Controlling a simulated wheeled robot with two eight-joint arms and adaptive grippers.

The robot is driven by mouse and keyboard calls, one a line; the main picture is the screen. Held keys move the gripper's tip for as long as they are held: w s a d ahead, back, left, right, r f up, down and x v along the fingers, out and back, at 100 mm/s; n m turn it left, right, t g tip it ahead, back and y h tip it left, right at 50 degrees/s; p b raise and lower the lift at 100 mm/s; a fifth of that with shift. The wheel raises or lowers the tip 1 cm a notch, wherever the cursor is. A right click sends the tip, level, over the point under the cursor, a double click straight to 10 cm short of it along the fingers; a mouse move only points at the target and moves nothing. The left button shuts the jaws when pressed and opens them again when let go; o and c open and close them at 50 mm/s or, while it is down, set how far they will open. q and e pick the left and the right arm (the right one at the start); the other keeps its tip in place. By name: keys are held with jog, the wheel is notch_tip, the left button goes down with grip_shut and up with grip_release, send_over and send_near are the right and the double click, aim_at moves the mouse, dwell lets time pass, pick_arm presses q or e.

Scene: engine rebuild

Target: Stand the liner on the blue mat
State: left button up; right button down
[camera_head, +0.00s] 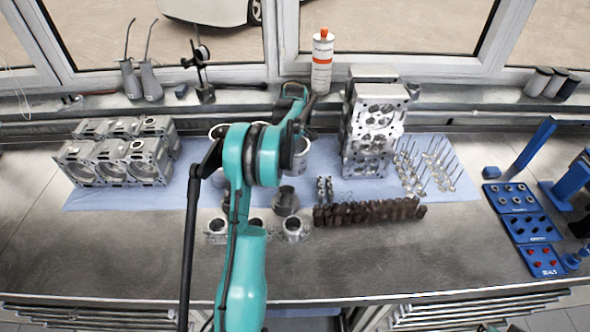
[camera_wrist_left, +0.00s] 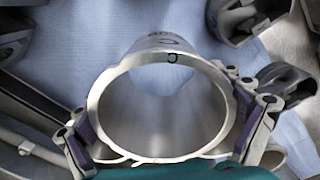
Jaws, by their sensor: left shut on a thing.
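The liner (camera_wrist_left: 165,105), a shiny metal cylinder marked "C", fills the middle of the left wrist view. Its open end faces the camera, and blue mat shows through its bore. My left gripper (camera_wrist_left: 165,138) is shut on it, with one finger at each side of the rim. I cannot tell whether its far end touches the mat. In the head view my teal left arm hides the gripper and most of what is behind it. The blue mat (camera_head: 440,205) lies across the bench. My right gripper is not in view.
The engine block (camera_head: 120,150) stands at the left of the mat, and the cylinder head (camera_head: 370,130) at the right. Valves (camera_head: 428,165), a dark camshaft-like row (camera_head: 370,211) and pistons (camera_head: 293,229) lie near. A blue seals rack (camera_head: 527,228) is at far right. The front bench is clear.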

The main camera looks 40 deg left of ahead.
pick_arm(q)
jog(key=shift+f+b, duration=0.4)
jog(key=shift+f, duration=2.25)
jog(key=shift+f, duration=0.15)
jog(key=o, duration=1.2)
